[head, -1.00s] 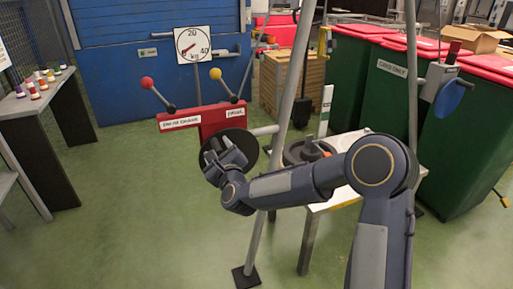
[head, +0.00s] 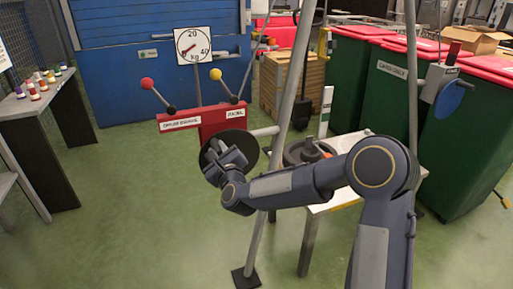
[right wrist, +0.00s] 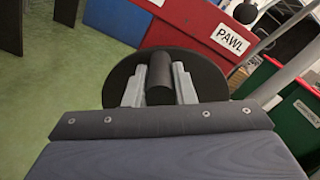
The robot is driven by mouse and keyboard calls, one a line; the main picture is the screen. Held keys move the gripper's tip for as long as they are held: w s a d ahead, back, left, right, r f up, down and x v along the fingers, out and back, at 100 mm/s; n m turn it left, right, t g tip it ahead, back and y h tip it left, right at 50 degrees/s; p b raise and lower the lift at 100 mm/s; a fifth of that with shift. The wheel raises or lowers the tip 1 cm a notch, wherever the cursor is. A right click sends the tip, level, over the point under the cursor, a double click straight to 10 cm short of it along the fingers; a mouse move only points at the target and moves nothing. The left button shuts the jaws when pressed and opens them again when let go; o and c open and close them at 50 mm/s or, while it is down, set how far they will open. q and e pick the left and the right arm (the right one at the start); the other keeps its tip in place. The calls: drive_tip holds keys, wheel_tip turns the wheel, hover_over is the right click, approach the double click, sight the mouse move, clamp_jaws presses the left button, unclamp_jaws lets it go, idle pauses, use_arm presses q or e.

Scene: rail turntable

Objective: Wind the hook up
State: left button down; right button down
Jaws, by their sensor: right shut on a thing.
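A dark round crank disc (head: 240,142) is mounted on the front of a red panel (head: 190,122). In the right wrist view the disc (right wrist: 118,78) carries a dark cylindrical handle (right wrist: 159,82). My right gripper (head: 226,152) is shut on this handle, with a grey finger on each side of it in the right wrist view (right wrist: 159,92). The panel has a lever with a red knob (head: 147,83) and one with a yellow knob (head: 216,74); the right label reads PAWL. I cannot make out the hook clearly. My left gripper is not in view.
A kg dial (head: 194,47) stands behind the panel. Grey poles (head: 296,80) rise beside the disc. A white table (head: 335,195) stands to the right, partly behind my right arm. Green bins (head: 385,85) and a blue-disc crank (head: 452,95) are farther right.

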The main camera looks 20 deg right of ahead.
sight(223, 136)
drive_tip(key=shift+d+r+m+b, duration=0.2)
drive_tip(key=shift+d+m+b, duration=0.4)
drive_tip(key=shift+m+b, duration=0.25)
drive_tip(key=shift+d+r+m+b, duration=0.2)
drive_tip(key=shift+d+m+b, duration=0.4)
drive_tip(key=shift+b, duration=0.3)
drive_tip(key=shift+d+r+m, duration=0.2)
drive_tip(key=shift+r+m, duration=0.05)
drive_tip(key=shift+m, duration=0.1)
